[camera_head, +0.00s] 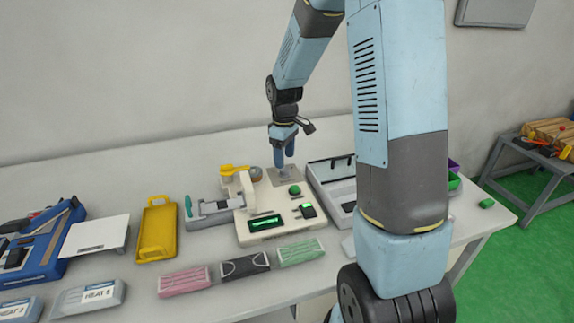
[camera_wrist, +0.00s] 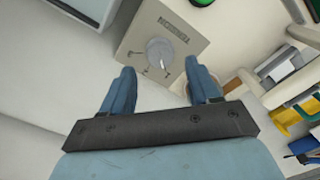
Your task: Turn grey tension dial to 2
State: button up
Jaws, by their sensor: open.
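The grey tension dial (camera_wrist: 160,52) is a round knob on a square beige-grey plate (camera_wrist: 183,25) lettered along one edge, with small marks around the knob. The marks are too blurred to read surely, and I cannot tell the dial's setting. I see no contact with the dial.
A grey-white tray (camera_head: 322,190) is close on the right. A yellow-topped part (camera_head: 233,170) stands left. Mask stacks (camera_head: 245,266) lie along the front.

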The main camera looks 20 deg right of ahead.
aim_at(286, 168)
jog(key=shift+f, duration=2)
jog(key=c, duration=1)
jog(key=shift+d, duration=0.25)
jog(key=shift+c, duration=0.2)
jog(key=shift+a, duration=0.15)
